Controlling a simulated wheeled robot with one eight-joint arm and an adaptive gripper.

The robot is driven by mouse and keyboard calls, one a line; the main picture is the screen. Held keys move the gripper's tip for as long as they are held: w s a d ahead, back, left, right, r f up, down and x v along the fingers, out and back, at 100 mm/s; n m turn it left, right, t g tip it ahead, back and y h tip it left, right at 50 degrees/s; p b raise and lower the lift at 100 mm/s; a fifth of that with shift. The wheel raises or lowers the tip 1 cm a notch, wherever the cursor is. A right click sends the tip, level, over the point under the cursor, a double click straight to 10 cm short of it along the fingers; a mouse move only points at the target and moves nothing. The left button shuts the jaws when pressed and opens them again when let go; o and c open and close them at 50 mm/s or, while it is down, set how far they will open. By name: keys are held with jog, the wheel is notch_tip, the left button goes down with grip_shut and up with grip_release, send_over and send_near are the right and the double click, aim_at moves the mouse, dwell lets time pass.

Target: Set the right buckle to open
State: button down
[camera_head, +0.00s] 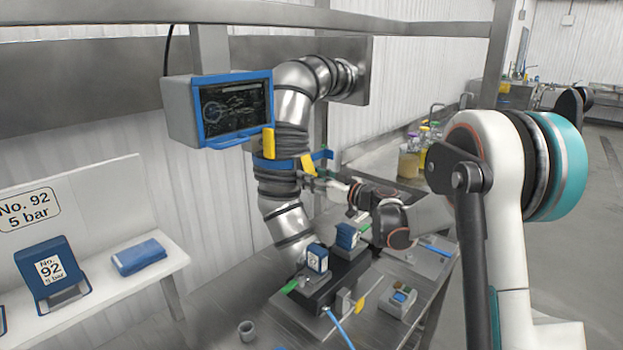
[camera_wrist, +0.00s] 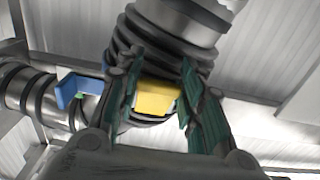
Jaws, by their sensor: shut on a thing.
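A ribbed dark collar with a blue band (camera_head: 280,163) wraps the bent metal pipe (camera_head: 285,215). The right buckle (camera_head: 307,164) is a yellow lever at the band's right side; it also shows in the wrist view (camera_wrist: 156,98). A second yellow lever (camera_head: 268,142) stands upright on the band's left. My gripper (camera_head: 304,177) is at the right buckle. In the wrist view my gripper (camera_wrist: 160,72) has one finger on each side of the yellow lever and is shut on it. The fingers hide the lever's side edges.
A blue tab (camera_head: 328,153) sticks out right of the band. A screen (camera_head: 232,108) hangs left of the pipe. Below, a steel table (camera_head: 236,300) carries a dark block with blue-and-white units (camera_head: 318,257), a small cup (camera_head: 246,331) and a grey device (camera_head: 399,299).

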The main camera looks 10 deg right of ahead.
jog(key=shift+s+r, duration=0.1)
jog(key=shift+r, duration=0.05)
jog(key=g+h+p, duration=0.1)
jog(key=p, duration=0.1)
jog(key=s+d+r+g+h+p, duration=0.1)
jog(key=p, duration=0.1)
jog(key=shift+s+r+g+p, duration=0.1)
jog(key=shift+r+g+p, duration=0.2)
jog(key=shift+g+p, duration=0.1)
notch_tip(320, 180, up, 6)
jog(key=s+d+g+h+p, duration=0.1)
jog(key=g+h+p, duration=0.6)
jog(key=g+p, duration=0.3)
jog(key=shift+s+p, duration=0.35)
jog(key=shift+p, duration=0.65)
jog(key=shift+d, duration=0.1)
jog(key=c, duration=1)
grip_release()
jog(key=shift+c, duration=0.2)
